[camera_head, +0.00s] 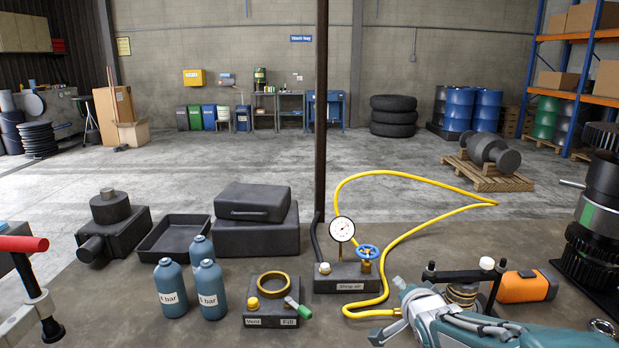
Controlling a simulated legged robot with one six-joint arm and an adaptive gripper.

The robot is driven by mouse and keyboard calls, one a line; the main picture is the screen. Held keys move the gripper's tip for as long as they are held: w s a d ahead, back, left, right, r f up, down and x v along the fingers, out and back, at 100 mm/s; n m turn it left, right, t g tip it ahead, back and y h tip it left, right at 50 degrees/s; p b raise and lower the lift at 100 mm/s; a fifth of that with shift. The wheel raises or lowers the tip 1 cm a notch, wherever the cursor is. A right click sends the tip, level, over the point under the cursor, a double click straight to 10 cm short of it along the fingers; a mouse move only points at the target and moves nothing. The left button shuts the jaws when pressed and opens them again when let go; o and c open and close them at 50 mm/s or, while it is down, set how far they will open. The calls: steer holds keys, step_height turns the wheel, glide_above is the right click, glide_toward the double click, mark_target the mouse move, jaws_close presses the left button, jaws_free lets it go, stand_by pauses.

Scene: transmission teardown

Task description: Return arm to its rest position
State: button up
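The gripper shows just right of the yellow hose's lower end and the gauge base. Part of the arm is cut off by the frame edge.
A yellow hose (440,212) loops from the shop air block (347,284) with its gauge. Left of it are a vent/fill block (270,318), blue bottles (209,288) and black cases (256,237). An orange case (527,286) and dark machinery (592,245) stand right. Open concrete lies behind.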

steer(key=s+a+n+g, duration=0.2)
steer(key=s+n+g, duration=0.2)
steer(key=s, duration=0.9)
steer(key=s+a+n+g, duration=0.2)
steer(key=s+n, duration=0.4)
steer(key=s, duration=0.7)
steer(key=shift+r+g, duration=0.15)
steer(key=shift+g, duration=0.75)
